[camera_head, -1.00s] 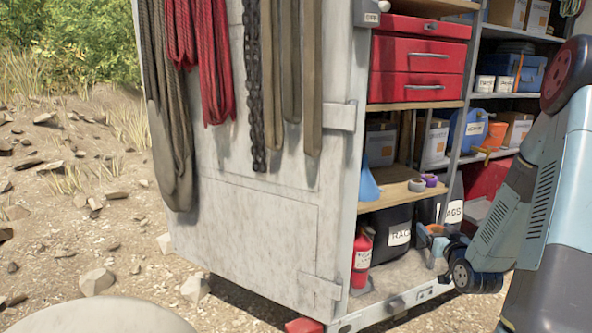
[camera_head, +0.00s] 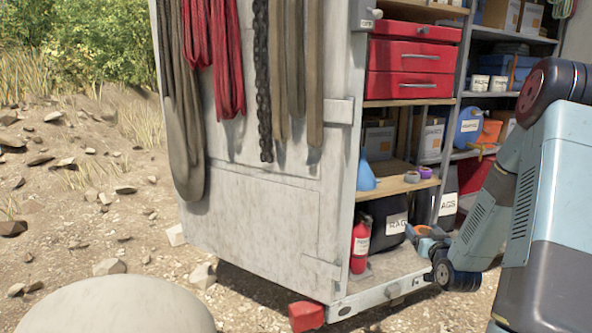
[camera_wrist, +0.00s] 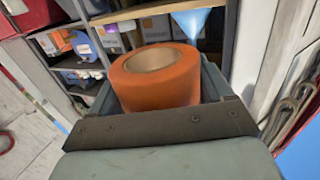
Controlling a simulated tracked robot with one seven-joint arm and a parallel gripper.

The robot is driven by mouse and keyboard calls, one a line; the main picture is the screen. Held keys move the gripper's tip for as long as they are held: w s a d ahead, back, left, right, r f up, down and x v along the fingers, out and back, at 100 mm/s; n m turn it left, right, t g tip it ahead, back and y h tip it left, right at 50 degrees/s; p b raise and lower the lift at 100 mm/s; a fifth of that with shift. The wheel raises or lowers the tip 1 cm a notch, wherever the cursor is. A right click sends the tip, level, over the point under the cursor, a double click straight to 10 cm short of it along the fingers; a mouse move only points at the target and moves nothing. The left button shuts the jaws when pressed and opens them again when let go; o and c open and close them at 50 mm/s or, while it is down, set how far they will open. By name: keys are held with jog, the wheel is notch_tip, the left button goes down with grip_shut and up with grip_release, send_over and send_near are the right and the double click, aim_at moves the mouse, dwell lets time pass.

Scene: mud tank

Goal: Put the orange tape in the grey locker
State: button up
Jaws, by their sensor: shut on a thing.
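A roll of orange tape (camera_wrist: 155,82) fills the middle of the wrist view, with its round hole facing up. My gripper (camera_head: 427,240) is shut on it, with a jaw on each side of the roll. In the head view the gripper is small and partly hidden by my arm, in front of the lower right of an open shelved cabinet. The cabinet has a pale grey door (camera_head: 265,218) hung with ropes and straps. I cannot tell for sure whether this is the grey locker.
A black rags bag (camera_head: 380,222) and a red fire extinguisher (camera_head: 361,245) stand on the cabinet's bottom deck. A wooden shelf (camera_head: 390,187) above holds a blue funnel (camera_head: 366,177) and small tape rolls. Red drawers (camera_head: 411,70) sit higher. Stony ground lies open at the left.

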jog(key=w+a+f, duration=0.5)
jog(key=a+f, duration=0.3)
jog(key=w+a+f, duration=0.5)
jog(key=a+f, duration=0.2)
jog(key=a, duration=0.1)
jog(key=s+f, duration=0.4)
jog(key=s, duration=0.7)
jog(key=shift+s+d, duration=0.2)
jog(key=shift+s, duration=0.05)
jog(key=shift+a+f, duration=0.1)
jog(key=shift+f, duration=0.05)
jog(key=shift+s, duration=0.1)
